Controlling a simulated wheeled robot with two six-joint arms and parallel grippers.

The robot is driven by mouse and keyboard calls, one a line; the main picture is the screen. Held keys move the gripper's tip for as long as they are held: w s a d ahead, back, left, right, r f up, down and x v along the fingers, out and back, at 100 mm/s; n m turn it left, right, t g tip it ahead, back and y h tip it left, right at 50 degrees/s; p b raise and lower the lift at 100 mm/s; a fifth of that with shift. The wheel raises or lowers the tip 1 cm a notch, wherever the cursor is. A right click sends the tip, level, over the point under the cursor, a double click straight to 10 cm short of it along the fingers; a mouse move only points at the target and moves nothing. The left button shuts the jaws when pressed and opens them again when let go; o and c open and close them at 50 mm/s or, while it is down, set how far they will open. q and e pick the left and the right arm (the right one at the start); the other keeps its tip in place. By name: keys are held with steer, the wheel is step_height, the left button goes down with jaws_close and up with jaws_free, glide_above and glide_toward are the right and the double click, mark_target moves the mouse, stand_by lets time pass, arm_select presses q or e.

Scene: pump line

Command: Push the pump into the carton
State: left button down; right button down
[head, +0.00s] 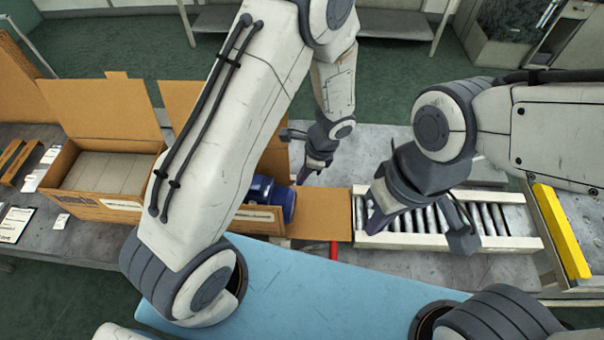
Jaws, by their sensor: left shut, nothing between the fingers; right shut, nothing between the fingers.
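The blue pump (283,203) shows at the right end of a cardboard carton (262,221). My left upper arm hides much of both, so I cannot tell how far inside the pump sits. One carton flap (325,214) lies folded out to the right, toward the rollers. My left gripper (304,176) is shut and empty, pointing down just behind and right of the pump; I cannot tell whether it touches. My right gripper (376,222) is shut and empty, above the left end of the roller conveyor (490,218).
Another open carton (97,207) with grey contents stands at the left. Papers and labels (15,224) lie on the grey table beside it. A yellow bar (561,232) stands at the conveyor's right end. A blue surface (300,290) lies in front.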

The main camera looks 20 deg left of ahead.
arm_select(q)
step_height(320, 180, down, 15)
steer(key=b, duration=1.2)
steer(key=shift+f, duration=0.15)
steer(key=shift+s+a+b, duration=0.2)
steer(key=shift+a+b, duration=0.1)
steer(key=shift+a, duration=0.4)
stand_by(1.0)
steer(key=shift+a, duration=0.1)
steer(key=shift+w+a, duration=0.2)
steer(key=shift+a, duration=1.25)
